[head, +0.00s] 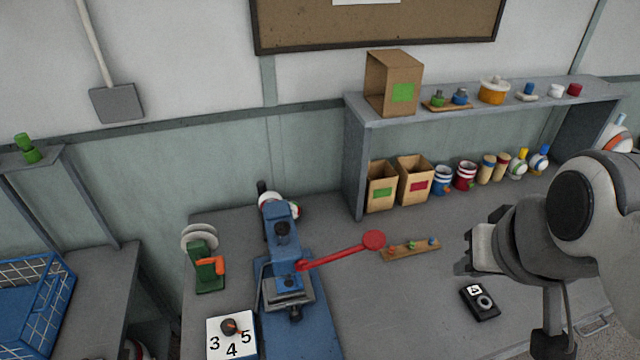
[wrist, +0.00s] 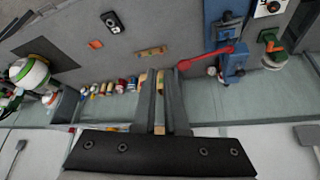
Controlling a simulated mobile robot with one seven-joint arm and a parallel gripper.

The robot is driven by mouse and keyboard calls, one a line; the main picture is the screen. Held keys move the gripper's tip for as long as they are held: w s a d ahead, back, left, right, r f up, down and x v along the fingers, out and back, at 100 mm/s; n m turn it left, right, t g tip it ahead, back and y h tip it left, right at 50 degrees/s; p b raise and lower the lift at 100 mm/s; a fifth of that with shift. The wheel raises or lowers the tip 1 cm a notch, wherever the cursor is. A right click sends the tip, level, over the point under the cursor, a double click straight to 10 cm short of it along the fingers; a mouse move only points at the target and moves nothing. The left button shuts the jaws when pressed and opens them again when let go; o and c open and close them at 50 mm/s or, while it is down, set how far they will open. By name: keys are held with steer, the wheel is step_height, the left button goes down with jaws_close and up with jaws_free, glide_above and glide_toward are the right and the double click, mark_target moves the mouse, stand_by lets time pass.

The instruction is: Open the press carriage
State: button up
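The blue press (head: 281,245) stands on the bench left of centre in the head view. Its red lever (head: 340,251) sticks out to the right and ends in a round red knob. The carriage (head: 288,294) is low at the front of the press, with a grey metal top; how far it is out is hard to tell. The press (wrist: 229,45) and its lever (wrist: 207,60) also show upside down in the wrist view. My gripper (head: 464,254) is right of the lever knob, well apart from it. Its fingers (wrist: 161,72) are parted by a narrow gap and hold nothing.
A small wooden tray (head: 411,250) lies between the lever and my gripper. A black device (head: 480,302) lies below my gripper. A green tool (head: 207,267) and a numbered dial (head: 231,338) flank the press on the left. Boxes and cans line the back under a shelf (head: 470,107).

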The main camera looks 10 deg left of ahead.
steer(key=shift+o, duration=1.2)
steer(key=shift+w+a+f+b, duration=0.1)
steer(key=shift+a+f+b, duration=0.05)
steer(key=shift+f+b, duration=0.25)
steer(key=o, duration=0.6)
steer(key=shift+n, duration=0.4)
steer(key=a+f+b, duration=0.1)
steer(key=w+a+f+b, duration=0.1)
steer(key=f+b, duration=0.1)
steer(key=w+a+f+b, duration=0.1)
steer(key=b, duration=0.1)
steer(key=shift+w+f, duration=0.1)
steer(key=shift+f, duration=0.3)
steer(key=n+g+y+b, duration=0.2)
steer(key=n+b, duration=0.2)
steer(key=b, duration=1.6)
glide_toward(296, 316)
steer(key=b+x, duration=0.5)
steer(key=x, duration=0.4)
steer(key=shift+w+a+f+b, duration=0.1)
steer(key=shift+w+f+b, duration=0.05)
steer(key=shift+f+b, duration=0.15)
jaws_close()
